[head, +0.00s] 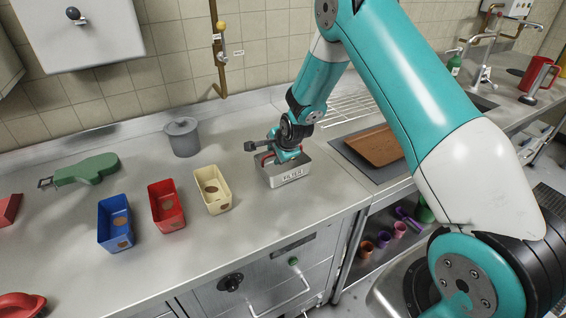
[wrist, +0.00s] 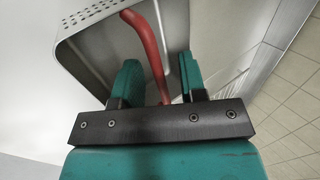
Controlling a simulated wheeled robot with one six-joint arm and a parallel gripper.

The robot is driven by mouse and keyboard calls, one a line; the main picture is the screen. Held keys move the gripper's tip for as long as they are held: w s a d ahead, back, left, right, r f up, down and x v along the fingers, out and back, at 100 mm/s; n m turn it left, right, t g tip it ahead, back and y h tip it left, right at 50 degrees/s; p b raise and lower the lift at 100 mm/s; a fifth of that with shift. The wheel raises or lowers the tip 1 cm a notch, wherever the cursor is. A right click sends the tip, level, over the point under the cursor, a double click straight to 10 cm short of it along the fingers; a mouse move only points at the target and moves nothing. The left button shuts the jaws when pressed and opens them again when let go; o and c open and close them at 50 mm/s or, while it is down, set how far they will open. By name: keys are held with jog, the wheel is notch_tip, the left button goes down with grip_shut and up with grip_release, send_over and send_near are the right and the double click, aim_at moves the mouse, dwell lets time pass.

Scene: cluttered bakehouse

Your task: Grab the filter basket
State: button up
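The filter basket (head: 288,177) is a grey metal box with a "FILTER" label, standing on the steel counter near its front edge. In the wrist view, its perforated wall (wrist: 87,30) and red handle (wrist: 150,45) show. My gripper (head: 284,157) is down at the basket's top, and its teal fingers (wrist: 158,65) are parted on either side of the handle. A gap shows between the handle and each finger, so the gripper is open and not clamped on it. My gripper hides part of the basket's inside in the head view.
Cream (head: 226,196), red (head: 178,216) and blue (head: 107,238) bins stand left of the basket. A grey lidded pot (head: 184,140) and green case (head: 92,170) lie behind them. A brown tray (head: 374,146) is to the right. The counter's front middle is clear.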

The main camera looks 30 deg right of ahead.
jog(key=shift+w+f, duration=0.1)
grip_shut()
dwell(0.3)
